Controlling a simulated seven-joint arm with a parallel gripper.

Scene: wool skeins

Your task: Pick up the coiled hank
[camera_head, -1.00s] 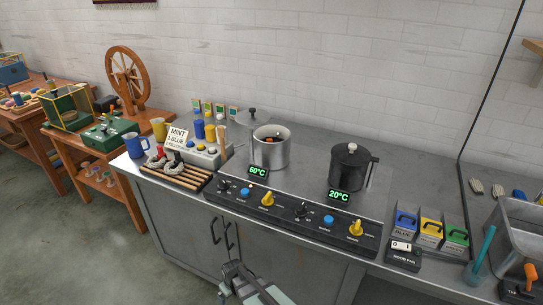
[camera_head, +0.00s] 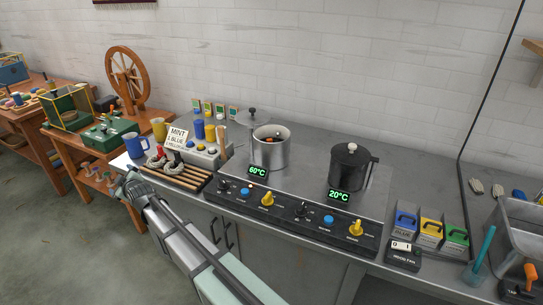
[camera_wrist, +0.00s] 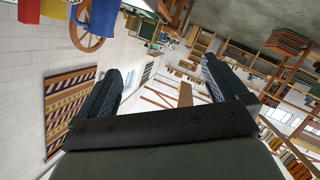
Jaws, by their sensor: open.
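Two pale, looped wool hanks lie on the wooden slatted rack (camera_head: 190,181) at the left end of the counter in the head view. One hank (camera_head: 153,162) is at the left and the other (camera_head: 176,157) is beside it to the right. I cannot tell which is the coiled hank. My gripper (camera_head: 124,180) is in front of the counter's left end, to the left of the rack and apart from the hanks. In the wrist view my gripper (camera_wrist: 160,75) has its two fingers wide apart with nothing between them. No hank is clearly visible there.
A blue mug (camera_head: 137,146) stands on the counter's left corner, close to my gripper; it also shows in the wrist view (camera_wrist: 68,40). Behind the rack are a MINT sign (camera_head: 177,137) and a grey control box (camera_head: 207,152). A steel pot (camera_head: 270,153) stands to the right.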

